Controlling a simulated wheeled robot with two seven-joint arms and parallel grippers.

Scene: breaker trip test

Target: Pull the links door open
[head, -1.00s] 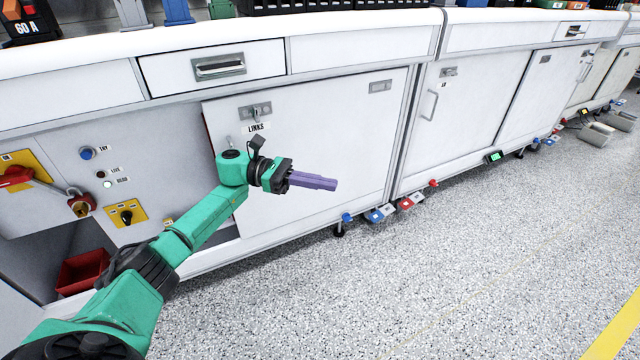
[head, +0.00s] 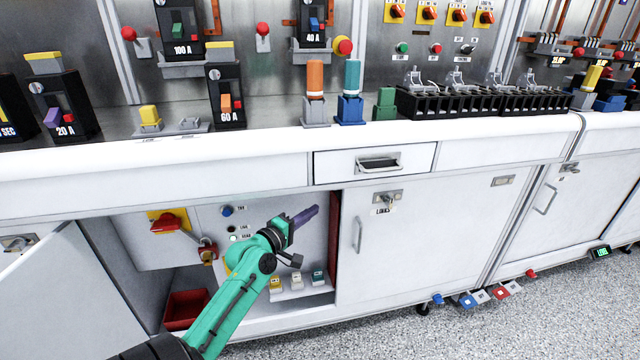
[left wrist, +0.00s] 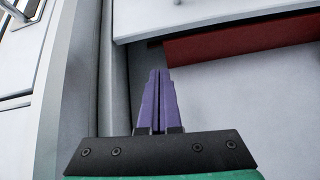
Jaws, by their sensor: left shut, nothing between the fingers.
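The links door (head: 430,240) is the white door right of the open bay in the head view. It has a small label under a keyed lock (head: 388,197) and a vertical handle (head: 357,235) near its left edge. A red strip (head: 333,235) shows along that left edge, and the door looks slightly ajar. My left gripper (head: 312,210) has purple fingers, shut and empty. It is just left of the red edge, in front of the bay. In the left wrist view, the fingers (left wrist: 157,100) point toward a dark gap beside a red strip (left wrist: 240,40). My right gripper is out of view.
The bay holds a red bin (head: 186,309), a red rotary switch (head: 168,222) and small coloured blocks on a shelf (head: 300,291). Another white door (head: 65,290) stands open at lower left. Pedals (head: 470,298) line the floor at right.

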